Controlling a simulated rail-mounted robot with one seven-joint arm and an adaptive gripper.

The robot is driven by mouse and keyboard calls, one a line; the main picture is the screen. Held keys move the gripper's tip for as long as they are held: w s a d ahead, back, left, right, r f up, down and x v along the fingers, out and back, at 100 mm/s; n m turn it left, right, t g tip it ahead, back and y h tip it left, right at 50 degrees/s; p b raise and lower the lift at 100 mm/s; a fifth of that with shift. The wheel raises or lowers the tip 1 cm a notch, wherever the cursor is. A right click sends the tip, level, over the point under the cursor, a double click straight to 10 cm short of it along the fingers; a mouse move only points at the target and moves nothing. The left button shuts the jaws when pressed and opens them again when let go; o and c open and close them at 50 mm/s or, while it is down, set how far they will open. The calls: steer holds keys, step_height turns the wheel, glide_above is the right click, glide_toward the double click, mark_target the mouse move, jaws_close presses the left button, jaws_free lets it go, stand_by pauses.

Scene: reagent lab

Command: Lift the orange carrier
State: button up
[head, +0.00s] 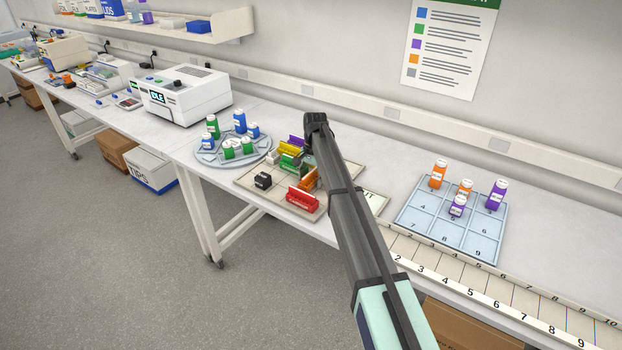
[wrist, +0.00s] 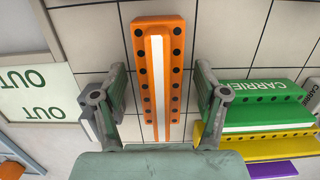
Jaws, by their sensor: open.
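The orange carrier (wrist: 147,68) is a long block with rows of dark holes and a white strip. In the wrist view it lies between the two spread fingers of my gripper (wrist: 160,78), with a gap on each side. My gripper is open and holds nothing. In the head view the orange carrier (head: 308,181) is on the beige gridded board (head: 246,178), partly hidden by my arm. My gripper (head: 308,147) is over the board there, its fingers mostly hidden.
Green (wrist: 255,92) and yellow (wrist: 265,143) carriers lie close to the right finger in the wrist view. An OUT card (wrist: 35,92) is on the left. A numbered tray (head: 412,216) holds bottles.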

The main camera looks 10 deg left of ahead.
steer(key=c, duration=1.3)
steer(key=shift+r, duration=0.15)
